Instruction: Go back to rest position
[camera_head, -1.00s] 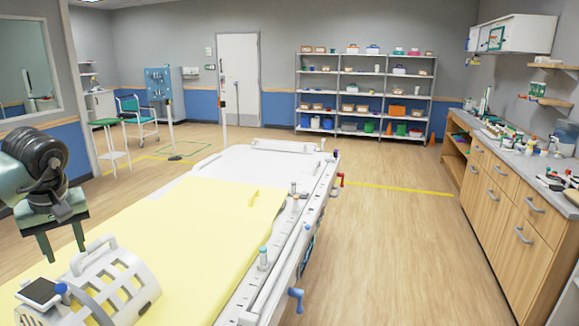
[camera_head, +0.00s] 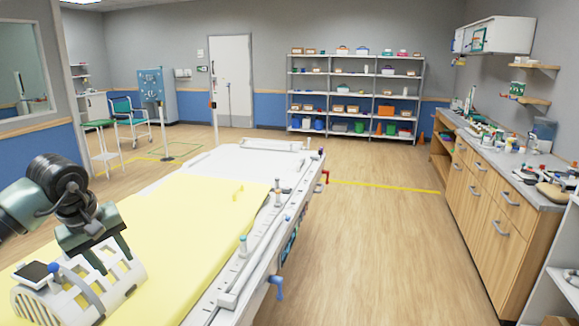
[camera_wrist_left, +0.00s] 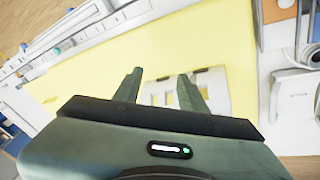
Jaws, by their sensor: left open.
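My left gripper (camera_head: 103,258) reaches in from the left in the head view, with its fingers pointing down. Its two fingers (camera_wrist_left: 160,85) are spread apart in the left wrist view, with nothing held between them. A white slotted coil frame (camera_head: 70,306) with a dark screen and a blue knob lies on the near end of the yellow pad (camera_head: 175,235). The fingers overlap the coil frame in the head view; I cannot tell whether they touch it. Part of a white slotted piece also shows beyond the fingers in the wrist view (camera_wrist_left: 212,85). My right gripper is not in view.
The pad lies on a long white patient table (camera_head: 250,165) with rails, pegs and a blue knob (camera_head: 277,283). A wooden counter (camera_head: 500,205) runs along the right wall. Shelves (camera_head: 355,92) stand at the back. The floor between table and counter is clear.

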